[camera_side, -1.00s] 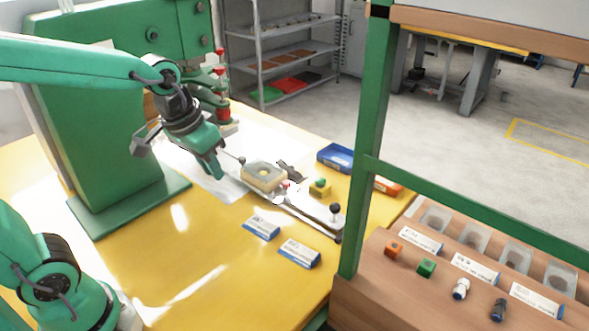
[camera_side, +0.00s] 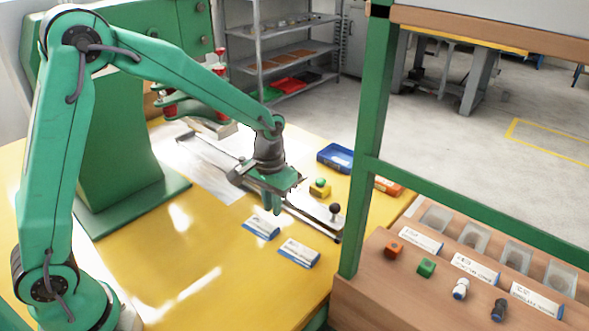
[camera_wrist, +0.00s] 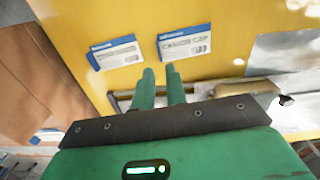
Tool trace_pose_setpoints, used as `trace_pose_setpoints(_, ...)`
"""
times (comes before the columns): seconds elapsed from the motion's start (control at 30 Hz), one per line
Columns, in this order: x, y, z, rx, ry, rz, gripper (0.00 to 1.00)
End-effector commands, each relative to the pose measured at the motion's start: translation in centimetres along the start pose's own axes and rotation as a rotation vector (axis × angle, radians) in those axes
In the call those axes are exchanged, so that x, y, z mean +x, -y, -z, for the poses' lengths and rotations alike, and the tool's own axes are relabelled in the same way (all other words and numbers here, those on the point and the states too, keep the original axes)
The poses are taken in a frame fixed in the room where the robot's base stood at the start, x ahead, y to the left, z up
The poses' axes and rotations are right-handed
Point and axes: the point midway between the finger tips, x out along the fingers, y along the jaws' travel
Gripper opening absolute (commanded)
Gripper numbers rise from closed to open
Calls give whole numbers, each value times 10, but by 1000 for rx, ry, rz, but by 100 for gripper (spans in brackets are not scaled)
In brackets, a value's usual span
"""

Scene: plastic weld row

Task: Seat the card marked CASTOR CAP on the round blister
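Two white cards with blue edges lie on the yellow table: one at the left (camera_side: 262,227), one at the right (camera_side: 299,253). In the wrist view, the card on the right (camera_wrist: 184,42) bears lettering that looks like CASTOR CAP, though blurred; the other card (camera_wrist: 115,52) is unreadable. My gripper (camera_side: 273,208) hangs above the rail, just behind the cards. In the wrist view, its fingers (camera_wrist: 160,72) are apart with nothing visible between them. A beige piece (camera_wrist: 235,92) shows beside the gripper, partly covered.
A rail with a black knob (camera_side: 335,208), a green button on a yellow box (camera_side: 320,187), a blue bin (camera_side: 335,157) and an orange bin (camera_side: 389,187) stand nearby. A green post (camera_side: 368,150) and wooden rack (camera_side: 380,300) bound the right. The table's front left is clear.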

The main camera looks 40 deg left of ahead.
Motion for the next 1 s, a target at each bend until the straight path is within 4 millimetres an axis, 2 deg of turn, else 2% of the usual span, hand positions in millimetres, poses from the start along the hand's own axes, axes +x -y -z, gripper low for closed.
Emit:
trace_pose_setpoints(0.57, 15, -2, 2, -1, 11, 3, 14)
trace_pose_setpoints(1.0, 54, -1, 0, -1, 12, 3, 14)
